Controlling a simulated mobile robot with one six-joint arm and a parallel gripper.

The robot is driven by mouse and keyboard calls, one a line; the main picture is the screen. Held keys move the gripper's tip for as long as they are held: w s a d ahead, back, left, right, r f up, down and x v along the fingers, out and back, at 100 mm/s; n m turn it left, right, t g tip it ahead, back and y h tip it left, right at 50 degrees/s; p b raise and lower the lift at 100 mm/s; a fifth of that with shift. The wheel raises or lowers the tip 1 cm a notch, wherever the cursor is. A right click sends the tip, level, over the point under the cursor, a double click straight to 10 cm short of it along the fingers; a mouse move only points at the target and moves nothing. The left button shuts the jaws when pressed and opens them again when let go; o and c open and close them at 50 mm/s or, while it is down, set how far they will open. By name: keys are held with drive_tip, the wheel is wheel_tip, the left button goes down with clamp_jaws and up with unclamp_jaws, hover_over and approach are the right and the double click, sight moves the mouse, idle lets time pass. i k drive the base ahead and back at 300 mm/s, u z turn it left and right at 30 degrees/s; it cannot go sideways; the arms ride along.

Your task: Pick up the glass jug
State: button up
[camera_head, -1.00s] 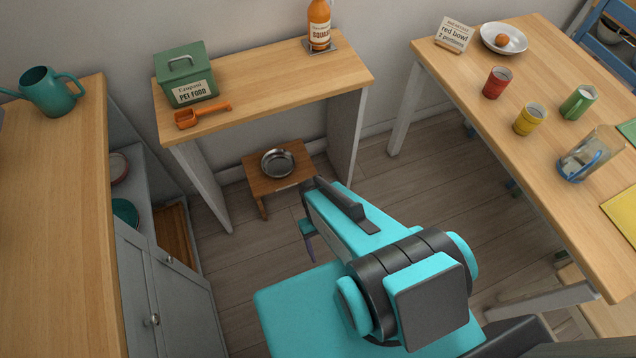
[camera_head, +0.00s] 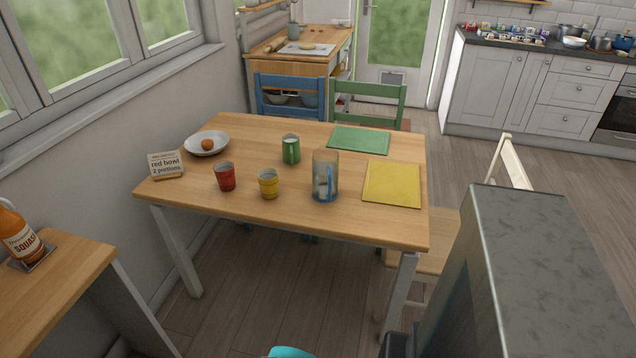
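The glass jug (camera_head: 325,172) stands upright on the wooden dining table (camera_head: 225,203), near its front edge and right of the middle. It is clear, with a blue handle on its near side and something pale low inside. Nothing holds it. My gripper is not in view; only a small teal part of my arm shows at the bottom edge.
Left of the jug stand a yellow cup (camera_head: 268,184), a red cup (camera_head: 225,177) and a green cup (camera_head: 290,149). A yellow mat (camera_head: 392,184) lies close on its right, a green mat (camera_head: 359,140) behind. Chairs stand around; a squash bottle (camera_head: 18,236) is far left.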

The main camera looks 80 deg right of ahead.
sight(325, 159)
drive_tip(key=k, duration=1.65)
drive_tip(key=z, duration=0.5)
drive_tip(key=i, duration=1.55)
